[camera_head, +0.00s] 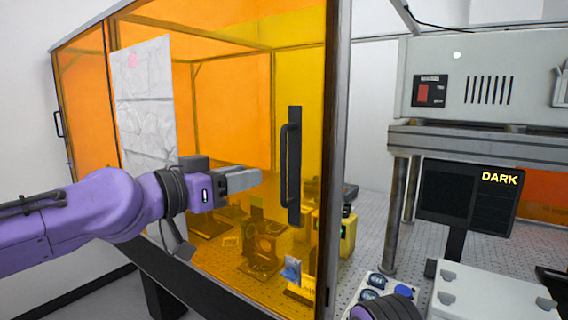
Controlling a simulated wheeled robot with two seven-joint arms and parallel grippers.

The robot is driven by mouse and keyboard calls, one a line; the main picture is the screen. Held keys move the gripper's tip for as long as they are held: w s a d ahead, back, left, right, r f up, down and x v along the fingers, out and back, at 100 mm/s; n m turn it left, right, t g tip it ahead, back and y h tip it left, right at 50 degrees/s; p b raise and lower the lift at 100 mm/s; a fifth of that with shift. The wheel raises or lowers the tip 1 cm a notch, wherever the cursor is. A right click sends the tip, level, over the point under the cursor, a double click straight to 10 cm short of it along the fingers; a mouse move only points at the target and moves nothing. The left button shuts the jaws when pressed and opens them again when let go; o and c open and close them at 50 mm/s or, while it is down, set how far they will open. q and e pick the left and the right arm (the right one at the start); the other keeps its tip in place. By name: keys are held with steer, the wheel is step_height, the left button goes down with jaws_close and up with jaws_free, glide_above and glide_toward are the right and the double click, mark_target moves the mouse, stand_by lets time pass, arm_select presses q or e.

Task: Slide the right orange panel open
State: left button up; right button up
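The right orange panel (305,90) is a tall see-through sheet on the front of the enclosure, beside a grey metal post (335,130). A black vertical handle (294,165) is fixed on it. My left gripper (250,180) reaches in from the left, in front of the panels. Its grey fingers point right toward the handle, with a gap between them in the picture. They look empty, but their spread is hard to tell from this side. Part of my purple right arm shows at the bottom edge; its gripper is not visible.
A white marked sheet (145,95) hangs on the left side of the enclosure. Optical parts (262,250) stand inside on a perforated table. At right are a grey instrument (480,85), a dark screen reading DARK (468,197) and a pale case (490,298).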

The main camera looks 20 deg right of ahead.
arm_select(q)
steer(key=shift+m, duration=0.4)
steer(key=w+d+r+p, duration=0.1)
steer(key=d, duration=0.2)
steer(key=w+d+p, duration=0.1)
steer(key=d+p, duration=0.1)
steer(key=d, duration=0.1)
steer(key=w+d+r+p, duration=0.1)
steer(key=w+d+p, duration=0.1)
steer(key=d, duration=0.1)
steer(key=shift+d+r, duration=0.15)
steer(key=shift+r, duration=0.2)
steer(key=shift+w+f, duration=0.1)
jaws_close()
